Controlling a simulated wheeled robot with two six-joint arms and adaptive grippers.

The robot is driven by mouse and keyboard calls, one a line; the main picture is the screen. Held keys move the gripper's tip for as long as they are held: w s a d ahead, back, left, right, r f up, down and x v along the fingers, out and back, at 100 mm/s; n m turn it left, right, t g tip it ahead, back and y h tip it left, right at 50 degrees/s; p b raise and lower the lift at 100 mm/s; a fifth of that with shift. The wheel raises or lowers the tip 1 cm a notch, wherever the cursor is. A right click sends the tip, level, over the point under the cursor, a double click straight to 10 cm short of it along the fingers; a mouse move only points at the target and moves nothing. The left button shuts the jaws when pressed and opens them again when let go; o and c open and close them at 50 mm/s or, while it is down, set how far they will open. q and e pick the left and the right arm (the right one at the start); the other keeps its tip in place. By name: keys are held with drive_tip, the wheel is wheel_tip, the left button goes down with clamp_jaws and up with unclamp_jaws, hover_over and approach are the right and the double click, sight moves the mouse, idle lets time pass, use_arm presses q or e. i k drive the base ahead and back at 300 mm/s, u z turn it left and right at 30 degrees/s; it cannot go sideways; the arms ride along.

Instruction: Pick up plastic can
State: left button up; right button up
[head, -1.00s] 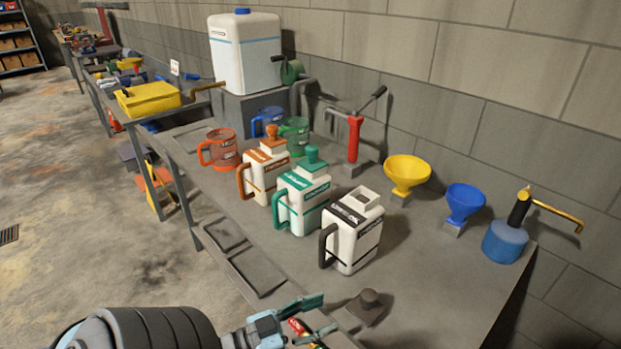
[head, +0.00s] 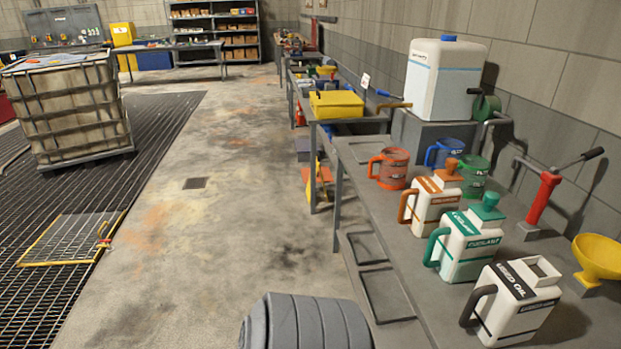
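Three white plastic cans stand in a row on the grey bench (head: 412,262). One has an orange cap and handle (head: 431,205), one a green cap and handle labelled COOLANT (head: 470,243). The nearest has a black label and handle and an open square neck, reading something like USED OIL (head: 514,306). A large white canister with a blue cap (head: 441,82) stands behind them on a grey block. I cannot tell which one the task means. Neither gripper is in view. A grey ribbed part of my arm shows at the bottom.
Red (head: 391,167), blue (head: 443,152) and green (head: 472,176) jugs stand behind the cans. A red hand pump (head: 544,196) and yellow funnel (head: 600,256) are on the right. A caged tank (head: 75,110) stands left on grating.

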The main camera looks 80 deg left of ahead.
sight(510, 300)
drive_tip(key=u, duration=1.3)
